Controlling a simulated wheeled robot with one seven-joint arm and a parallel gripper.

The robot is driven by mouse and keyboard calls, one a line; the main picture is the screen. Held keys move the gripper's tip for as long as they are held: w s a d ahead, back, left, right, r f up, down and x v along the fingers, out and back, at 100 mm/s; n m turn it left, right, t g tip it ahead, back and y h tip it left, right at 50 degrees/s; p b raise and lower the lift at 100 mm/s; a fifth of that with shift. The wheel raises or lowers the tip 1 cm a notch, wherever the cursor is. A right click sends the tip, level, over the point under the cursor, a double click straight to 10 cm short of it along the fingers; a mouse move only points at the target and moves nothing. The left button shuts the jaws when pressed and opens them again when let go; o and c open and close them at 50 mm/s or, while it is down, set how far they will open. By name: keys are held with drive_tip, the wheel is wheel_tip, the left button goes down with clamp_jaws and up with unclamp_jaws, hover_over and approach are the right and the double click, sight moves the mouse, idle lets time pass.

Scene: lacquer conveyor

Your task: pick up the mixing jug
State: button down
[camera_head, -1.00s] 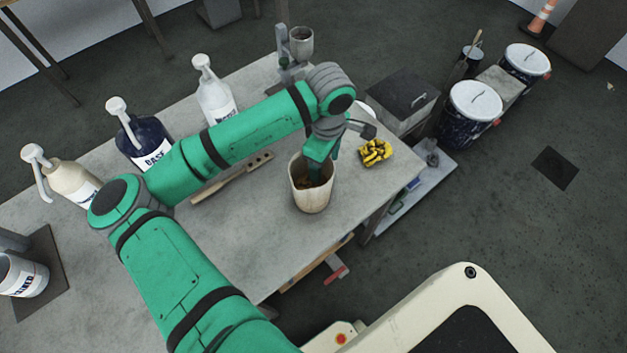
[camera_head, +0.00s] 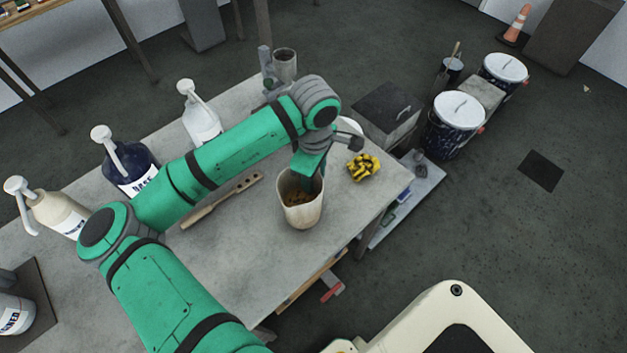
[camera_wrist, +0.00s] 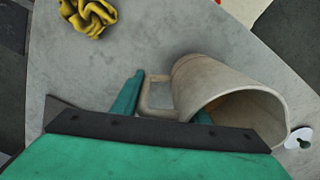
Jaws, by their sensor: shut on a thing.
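The mixing jug (camera_head: 299,208) is a cream cup with brown stains inside. It stands near the front edge of the grey table, and I cannot tell whether any gap lies under it. My gripper (camera_head: 308,172) comes down at its far right side in the head view. In the wrist view the jug (camera_wrist: 216,84) lies to the right with its open mouth facing the lower right. Its handle (camera_wrist: 157,97) is between the green fingers of my gripper (camera_wrist: 170,95), which is shut on it. The right finger is partly hidden by the jug.
Pump bottles, including a white one (camera_head: 201,122) and a dark blue one (camera_head: 131,165), line the table's back left. A grey box (camera_head: 388,113) and lidded buckets (camera_head: 455,125) stand right.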

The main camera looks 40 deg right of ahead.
sight(315, 181)
drive_tip(key=shift+r, duration=0.8)
drive_tip(key=s+a+r, duration=0.1)
drive_tip(key=r, duration=0.1)
drive_tip(key=s+a+r, duration=0.1)
drive_tip(key=r, duration=0.1)
drive_tip(key=s+a+r, duration=0.1)
drive_tip(key=s+r, duration=0.1)
drive_tip(key=shift+s+r, duration=0.1)
drive_tip(key=s+a+r, duration=0.3)
drive_tip(key=s+a, duration=0.2)
drive_tip(key=s, duration=0.2)
drive_tip(key=shift+r, duration=0.35)
drive_tip(key=shift+s+a, duration=0.1)
drive_tip(key=shift+a, duration=0.1)
